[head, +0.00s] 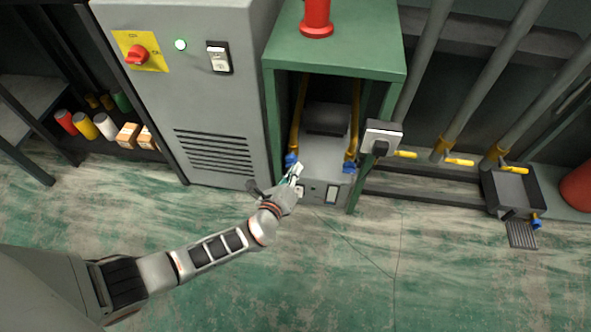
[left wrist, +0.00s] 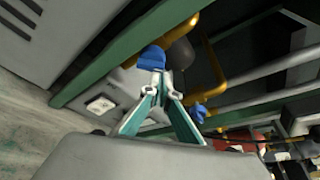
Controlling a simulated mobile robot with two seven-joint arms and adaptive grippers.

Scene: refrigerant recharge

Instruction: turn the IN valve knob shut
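A grey machine (head: 325,152) sits inside a green stand, with a yellow hose and a blue valve knob at each front side. My left gripper (head: 296,172) reaches up to the left blue knob (head: 290,159). In the left wrist view my left gripper (left wrist: 153,74) has its green-sided fingers drawn together at the base of this blue knob (left wrist: 152,58). They look shut on it, though the contact is partly hidden. The other blue knob (head: 349,168) stands apart to the right, also in the left wrist view (left wrist: 199,113). No IN lettering is readable. My right gripper is out of view.
The green stand (head: 335,45) frames the machine with posts on both sides. A grey cabinet (head: 210,110) stands close on the left. A grey box with a dark front (head: 381,138) is on the right post. The floor in front is clear.

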